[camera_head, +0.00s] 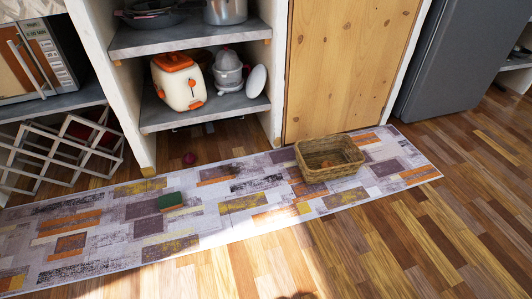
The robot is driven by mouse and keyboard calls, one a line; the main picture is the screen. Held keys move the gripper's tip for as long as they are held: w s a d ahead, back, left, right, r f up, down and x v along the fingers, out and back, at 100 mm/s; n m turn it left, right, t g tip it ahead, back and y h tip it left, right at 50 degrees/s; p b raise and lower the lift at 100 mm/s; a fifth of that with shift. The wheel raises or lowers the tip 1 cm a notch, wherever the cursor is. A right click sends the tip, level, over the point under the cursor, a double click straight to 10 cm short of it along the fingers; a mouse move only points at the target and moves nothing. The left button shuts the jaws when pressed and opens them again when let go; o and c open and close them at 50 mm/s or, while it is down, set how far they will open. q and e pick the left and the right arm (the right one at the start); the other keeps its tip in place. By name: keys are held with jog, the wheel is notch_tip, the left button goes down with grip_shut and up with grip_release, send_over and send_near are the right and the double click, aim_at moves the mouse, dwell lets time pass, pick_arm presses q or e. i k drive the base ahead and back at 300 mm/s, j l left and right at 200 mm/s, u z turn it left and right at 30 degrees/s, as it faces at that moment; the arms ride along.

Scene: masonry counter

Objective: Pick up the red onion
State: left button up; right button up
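A small dark red-purple round thing, which looks like the red onion (189,158), lies on the wooden floor just beyond the far edge of the patterned rug. It is in front of the opening under the low shelf, near the white wall post. It is small in the picture, so its details do not show. Neither of my grippers shows in the head view.
A wicker basket (329,158) with something brownish inside stands on the rug (110,245). A green block-like thing (171,201) lies on the rug. Shelves (205,109) hold appliances above the onion; a white lattice rack (60,150) stands left. The front floor is clear.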

aim_at(188, 158)
jog(key=i+j+u, duration=0.15)
jog(key=i+j, duration=0.25)
jog(key=i+j+u, duration=0.15)
jog(key=i+j, duration=0.25)
jog(key=i+j+u, duration=0.15)
jog(key=i+j, duration=0.2)
jog(key=i, duration=0.15)
jog(key=i+j+u, duration=0.15)
jog(key=i+j, duration=0.15)
jog(key=i, duration=0.2)
